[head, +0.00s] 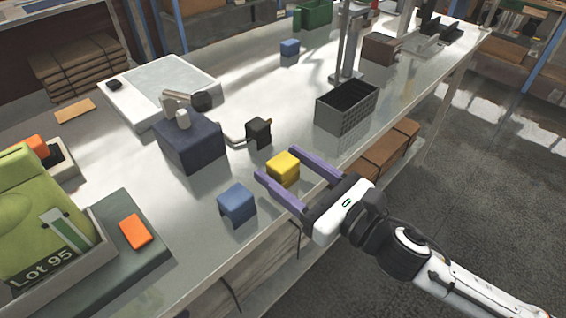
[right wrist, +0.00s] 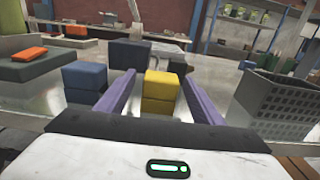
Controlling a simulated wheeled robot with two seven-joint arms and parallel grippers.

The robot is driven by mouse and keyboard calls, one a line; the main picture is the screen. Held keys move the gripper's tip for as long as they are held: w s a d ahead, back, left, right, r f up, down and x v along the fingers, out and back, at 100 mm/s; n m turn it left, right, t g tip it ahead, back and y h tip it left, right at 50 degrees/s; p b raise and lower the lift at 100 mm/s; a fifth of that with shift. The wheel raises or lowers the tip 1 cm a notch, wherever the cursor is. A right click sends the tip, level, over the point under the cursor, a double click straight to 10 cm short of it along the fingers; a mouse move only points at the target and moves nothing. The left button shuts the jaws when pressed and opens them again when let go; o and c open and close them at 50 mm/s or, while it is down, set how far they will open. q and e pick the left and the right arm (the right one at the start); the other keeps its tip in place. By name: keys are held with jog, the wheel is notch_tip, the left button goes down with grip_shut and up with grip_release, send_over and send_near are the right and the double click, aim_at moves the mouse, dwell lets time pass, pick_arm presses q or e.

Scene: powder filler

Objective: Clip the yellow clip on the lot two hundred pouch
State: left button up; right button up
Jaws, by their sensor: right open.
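The yellow clip (head: 283,168) is a small block-like piece standing on the metal bench near its front edge. My right gripper (head: 279,163) is open, with one purple finger on each side of the clip. In the right wrist view the yellow clip (right wrist: 159,92) stands between the two fingers, with a gap on both sides. A green pouch (head: 40,215) stands at the far left; its label reads "Lot 95". No pouch marked lot two hundred shows. My left gripper is not in view.
A blue clip (head: 237,204) stands just left of my right gripper. A dark grey basket (head: 347,107) is to the right. A dark blue block (head: 190,146) and a black-ended handle (head: 258,133) lie behind. An orange piece (head: 136,232) lies on the green base.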

jog(key=x, duration=0.5)
jog(key=shift+p, duration=0.3)
jog(key=c, duration=1.1)
notch_tip(320, 180, up, 10)
jog(key=shift+r+p, duration=0.1)
jog(key=shift+p, duration=0.9)
